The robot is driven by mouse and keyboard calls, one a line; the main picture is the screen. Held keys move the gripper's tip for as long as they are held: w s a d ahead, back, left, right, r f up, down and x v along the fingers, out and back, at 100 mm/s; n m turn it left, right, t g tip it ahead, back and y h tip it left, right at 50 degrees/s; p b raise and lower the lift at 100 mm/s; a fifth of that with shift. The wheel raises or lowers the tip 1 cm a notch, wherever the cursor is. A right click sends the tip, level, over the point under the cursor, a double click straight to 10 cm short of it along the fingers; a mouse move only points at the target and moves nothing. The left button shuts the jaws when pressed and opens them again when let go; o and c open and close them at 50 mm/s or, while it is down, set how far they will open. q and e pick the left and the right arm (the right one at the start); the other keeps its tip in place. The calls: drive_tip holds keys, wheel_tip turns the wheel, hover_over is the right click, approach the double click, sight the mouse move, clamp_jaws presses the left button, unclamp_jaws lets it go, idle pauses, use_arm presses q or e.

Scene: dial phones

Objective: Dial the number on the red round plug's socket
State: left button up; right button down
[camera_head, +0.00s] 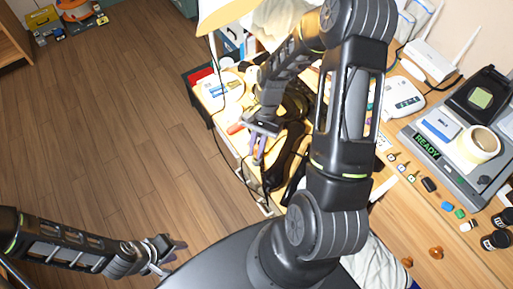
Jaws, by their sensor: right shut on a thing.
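My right gripper (258,158) reaches over the desk's left edge, pointing down, with its fingers close together on something too small to make out. A small red piece (236,128) lies on the desk just left of this gripper; I cannot tell whether it is the plug. A thin black cable (216,125) hangs down beside the desk edge near the gripper. My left gripper (176,257) is open and empty above the floor at the lower left. A white device with a small display (403,97) lies at the desk's back right. I cannot make out a socket with a number.
The wooden desk (400,225) carries a grey machine marked READY (428,146), a tape roll (479,144), a white router (429,60) and several small plugs or keys. A lamp shade (222,14) stands at the top. My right arm hides the desk's middle.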

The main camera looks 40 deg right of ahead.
drive_tip(key=shift+f+b, duration=0.9)
drive_tip(key=shift+f, duration=0.3)
drive_tip(key=c, duration=1.3)
unclamp_jaws()
drive_tip(key=shift+c, duration=0.2)
drive_tip(key=v, duration=0.8)
drive_tip(key=shift+f, duration=0.1)
